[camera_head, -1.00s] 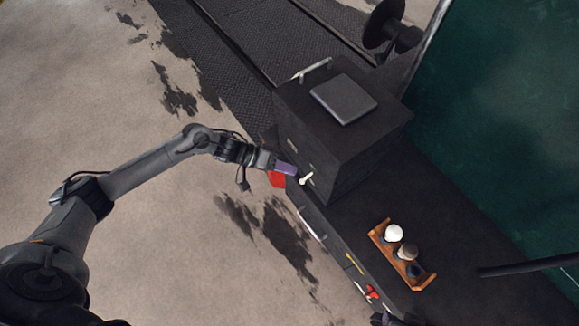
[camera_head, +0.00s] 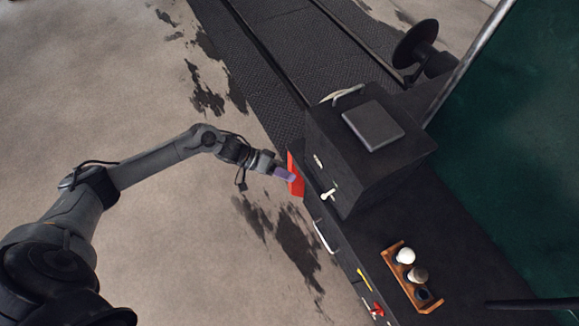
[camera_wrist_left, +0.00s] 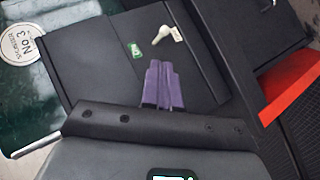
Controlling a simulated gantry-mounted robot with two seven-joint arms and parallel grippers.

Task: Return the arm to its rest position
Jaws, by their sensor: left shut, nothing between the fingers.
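My left arm reaches in from the left. My left gripper (camera_head: 284,174) has purple fingers that are closed together and empty. In the head view it is in front of a red part (camera_head: 296,176), left of the black box. In the left wrist view the gripper's fingers (camera_wrist_left: 162,86) lie side by side with nothing between them. They point at the black box face, which has a white handle (camera_wrist_left: 163,35) and a green label (camera_wrist_left: 135,50). The white handle also shows in the head view (camera_head: 328,194). My right gripper is not in view.
The black box (camera_head: 360,150) bears a flat grey plate (camera_head: 373,125). A wooden rack (camera_head: 427,306) with several round-topped items stands on the dark counter. Yellow (camera_head: 364,279) and red (camera_head: 377,310) handles line its front edge. The floor (camera_head: 150,90) left of the box is open.

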